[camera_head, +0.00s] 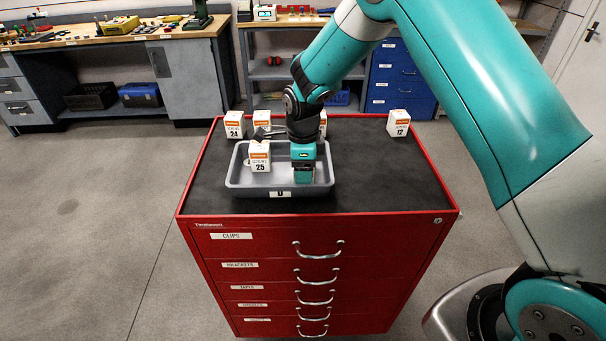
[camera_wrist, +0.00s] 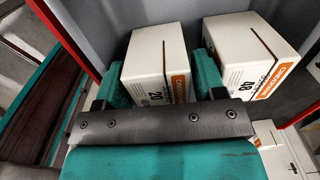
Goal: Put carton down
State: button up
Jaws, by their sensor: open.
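My gripper (camera_head: 304,174) is low over the grey tray (camera_head: 236,180) marked D, toward its right side. In the wrist view my gripper (camera_wrist: 160,78) is open, with one teal finger on each side of a white carton marked 20 (camera_wrist: 148,58). This carton has an orange band and appears to stand in the tray; whether the fingers touch it I cannot tell. A carton that reads like 48 (camera_wrist: 243,52) stands close beside the right finger. In the head view a carton marked 25 (camera_head: 259,156) is in the tray, left of my gripper.
The tray is on the black top of a red drawer cabinet (camera_head: 408,185). Carton 24 (camera_head: 234,124) and another carton (camera_head: 262,119) stand behind the tray, and carton 12 (camera_head: 398,123) at the back right. Workbenches (camera_head: 115,35) stand behind.

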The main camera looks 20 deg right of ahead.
notch_tip(320, 180, up, 10)
jog(key=shift+f+b, duration=0.25)
jog(key=shift+b, duration=0.9)
jog(key=shift+s+r, duration=0.1)
jog(key=shift+r, duration=0.25)
jog(key=s+a+r+n+y, duration=0.1)
jog(key=s+r+n, duration=0.2)
jog(key=s+n, duration=0.6)
jog(key=s+a+r+n+y, duration=0.1)
jog(key=s+a+r+n, duration=0.1)
jog(key=s+n, duration=0.8)
jog(key=s+a+r+n+y, duration=0.1)
jog(key=s+r+n, duration=0.3)
jog(key=s+n, duration=0.5)
jog(key=s+y, duration=0.1)
jog(key=s, duration=0.1)
jog(key=shift+s+a+n, duration=0.3)
jog(key=shift+s+n, duration=0.1)
jog(key=shift+d, duration=0.1)
